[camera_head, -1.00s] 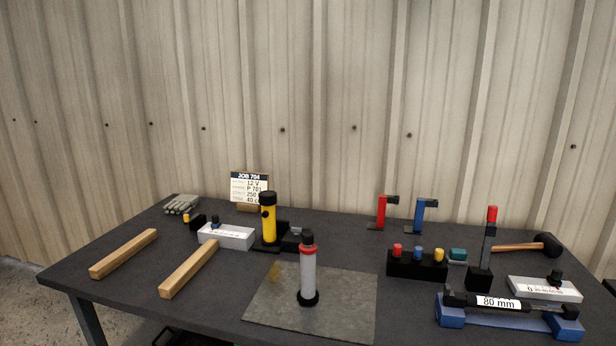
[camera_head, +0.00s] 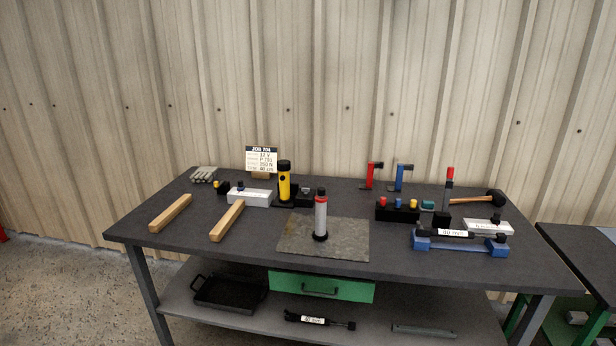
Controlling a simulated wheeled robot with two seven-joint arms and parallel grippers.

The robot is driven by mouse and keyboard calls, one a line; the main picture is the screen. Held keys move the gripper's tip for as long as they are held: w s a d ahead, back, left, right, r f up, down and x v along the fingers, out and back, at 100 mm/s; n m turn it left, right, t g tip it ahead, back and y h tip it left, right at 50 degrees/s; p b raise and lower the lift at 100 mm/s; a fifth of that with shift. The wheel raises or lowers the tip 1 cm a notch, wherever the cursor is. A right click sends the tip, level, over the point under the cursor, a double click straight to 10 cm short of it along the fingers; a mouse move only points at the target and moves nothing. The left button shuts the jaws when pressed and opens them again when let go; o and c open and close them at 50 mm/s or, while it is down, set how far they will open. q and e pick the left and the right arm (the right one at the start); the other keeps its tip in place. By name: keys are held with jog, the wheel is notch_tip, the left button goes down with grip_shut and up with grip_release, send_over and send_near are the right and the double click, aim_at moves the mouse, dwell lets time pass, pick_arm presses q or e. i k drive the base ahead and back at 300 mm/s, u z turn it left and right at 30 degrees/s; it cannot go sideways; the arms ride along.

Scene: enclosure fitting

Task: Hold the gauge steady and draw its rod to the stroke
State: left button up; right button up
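No part is plainly marked as the gauge. A black rod-like cylinder with a white label (camera_head: 453,233) lies level in a blue cradle (camera_head: 461,245) at the right front of the bench; its label reads 80 mm in the earlier frame. A similar black cylinder with a white label and a thin end (camera_head: 312,320) lies on the lower shelf. A grey cylinder with a red ring and black cap (camera_head: 321,216) stands upright on a grey mat (camera_head: 345,246). Neither of my grippers is in view.
The dark bench (camera_head: 270,253) also carries wooden bars (camera_head: 228,221), a yellow torch-like cylinder (camera_head: 285,183), a job card (camera_head: 262,160), white blocks (camera_head: 250,197) and a mallet (camera_head: 490,198). Below are a green drawer (camera_head: 322,286) and a black tray (camera_head: 225,291). Another table stands right.

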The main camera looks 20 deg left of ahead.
aim_at(321, 191)
jog(key=u, duration=1.05)
jog(key=i, duration=0.95)
jog(key=z, duration=0.25)
